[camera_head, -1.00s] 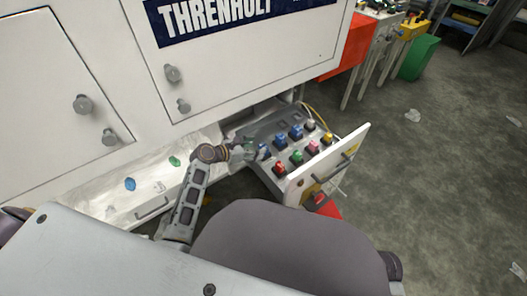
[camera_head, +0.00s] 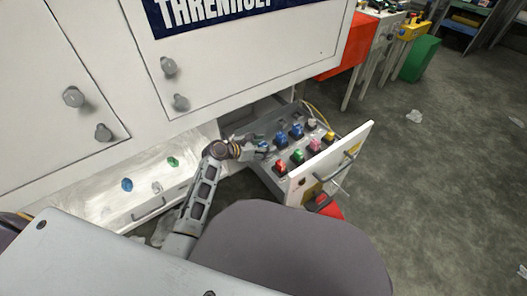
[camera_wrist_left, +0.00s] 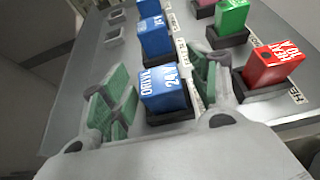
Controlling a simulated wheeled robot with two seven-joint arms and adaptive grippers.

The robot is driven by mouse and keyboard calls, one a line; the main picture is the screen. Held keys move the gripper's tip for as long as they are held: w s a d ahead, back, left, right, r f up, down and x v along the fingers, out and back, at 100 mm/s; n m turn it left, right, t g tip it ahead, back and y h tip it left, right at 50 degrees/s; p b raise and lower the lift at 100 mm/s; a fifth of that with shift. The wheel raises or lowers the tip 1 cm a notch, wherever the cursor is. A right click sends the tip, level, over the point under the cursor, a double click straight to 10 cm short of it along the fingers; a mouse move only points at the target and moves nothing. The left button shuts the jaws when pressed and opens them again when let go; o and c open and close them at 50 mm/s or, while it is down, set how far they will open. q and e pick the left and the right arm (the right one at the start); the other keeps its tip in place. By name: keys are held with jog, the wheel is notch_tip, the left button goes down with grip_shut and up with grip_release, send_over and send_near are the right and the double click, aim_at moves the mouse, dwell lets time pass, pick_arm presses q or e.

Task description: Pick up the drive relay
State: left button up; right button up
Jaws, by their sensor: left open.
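The drive relay (camera_wrist_left: 164,88) is a blue block with white lettering reading "DRIVE" and "24V". It sits upright in a dark socket in the open drawer, in the near row. My left gripper (camera_wrist_left: 155,92) is open, with one green-padded finger on each side of the relay. Whether the pads touch it I cannot tell. In the head view the left gripper (camera_head: 252,147) is at the left side of the drawer's relay panel, and it partly hides the drive relay (camera_head: 262,147). My right gripper does not show.
Other blue relays (camera_wrist_left: 155,38) stand in line beyond it. A red relay (camera_wrist_left: 273,63) and a green relay (camera_wrist_left: 232,17) stand to the right. The drawer front (camera_head: 330,165) rises at the right. White cabinet doors (camera_head: 240,60) stand above the drawer.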

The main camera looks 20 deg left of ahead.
aim_at(263, 144)
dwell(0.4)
pick_arm(q)
jog(key=c, duration=1.1)
jog(key=shift+r, duration=0.15)
jog(key=shift+c, duration=0.2)
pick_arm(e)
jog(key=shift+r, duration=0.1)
pick_arm(q)
jog(key=shift+r+p, duration=0.4)
notch_tip(263, 144, up, 7)
jog(key=p, duration=0.3)
jog(key=shift+p, duration=0.4)
jog(key=shift+r+p, duration=0.45)
jog(key=shift+r, duration=0.5)
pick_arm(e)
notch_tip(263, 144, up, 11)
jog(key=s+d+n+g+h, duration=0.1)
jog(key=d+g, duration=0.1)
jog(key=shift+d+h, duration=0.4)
